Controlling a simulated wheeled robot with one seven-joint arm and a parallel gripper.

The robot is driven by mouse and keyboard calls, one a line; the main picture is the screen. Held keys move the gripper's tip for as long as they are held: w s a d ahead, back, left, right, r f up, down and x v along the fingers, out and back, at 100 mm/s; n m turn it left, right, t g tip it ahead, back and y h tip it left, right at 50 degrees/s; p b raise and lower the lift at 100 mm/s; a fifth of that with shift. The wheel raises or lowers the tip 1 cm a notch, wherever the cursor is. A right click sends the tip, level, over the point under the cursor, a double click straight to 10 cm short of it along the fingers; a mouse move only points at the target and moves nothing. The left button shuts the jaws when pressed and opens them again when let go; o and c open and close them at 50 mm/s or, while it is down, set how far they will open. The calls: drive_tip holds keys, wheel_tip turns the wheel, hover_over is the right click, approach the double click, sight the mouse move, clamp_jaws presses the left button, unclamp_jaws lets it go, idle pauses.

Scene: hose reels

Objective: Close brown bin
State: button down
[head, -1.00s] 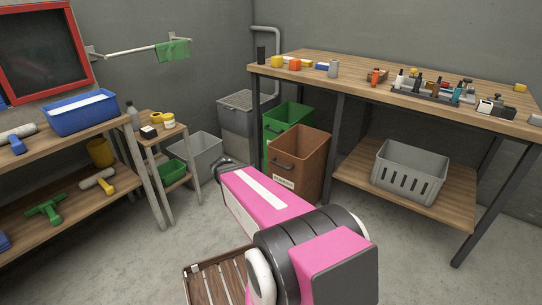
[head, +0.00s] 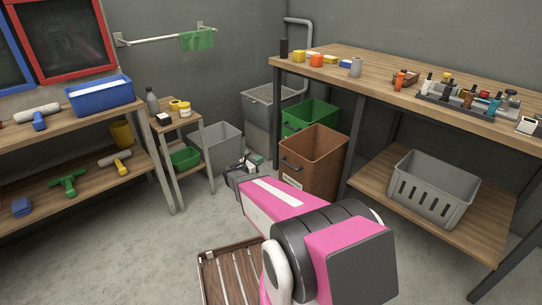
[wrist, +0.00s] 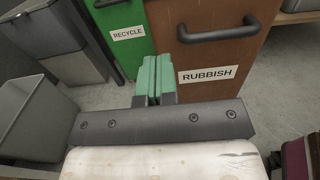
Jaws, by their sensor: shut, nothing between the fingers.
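The brown bin (head: 317,163) stands in front of the workbench's left end in the head view, with its open top showing. It sticks out further forward than the green bin (head: 309,118) behind it. In the wrist view the brown bin's front (wrist: 222,55) carries a dark bar handle (wrist: 218,31) and a label reading RUBBISH (wrist: 208,75). My gripper (wrist: 152,67) has its green fingers together and empty, low and left of the handle, apart from it. In the head view my gripper (head: 246,160) is left of the brown bin's front.
A grey lidded bin (head: 270,120) and an open grey bin (head: 218,150) stand to the left. The workbench (head: 420,80) has a lower shelf with a grey crate (head: 433,188). A slatted wooden crate (head: 228,270) lies near my arm.

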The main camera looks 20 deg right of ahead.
sight(282, 148)
drive_tip(key=x, duration=1.3)
drive_tip(key=shift+d, duration=0.2)
drive_tip(key=x, duration=3)
drive_tip(key=shift+d, duration=0.15)
drive_tip(key=v, duration=1.5)
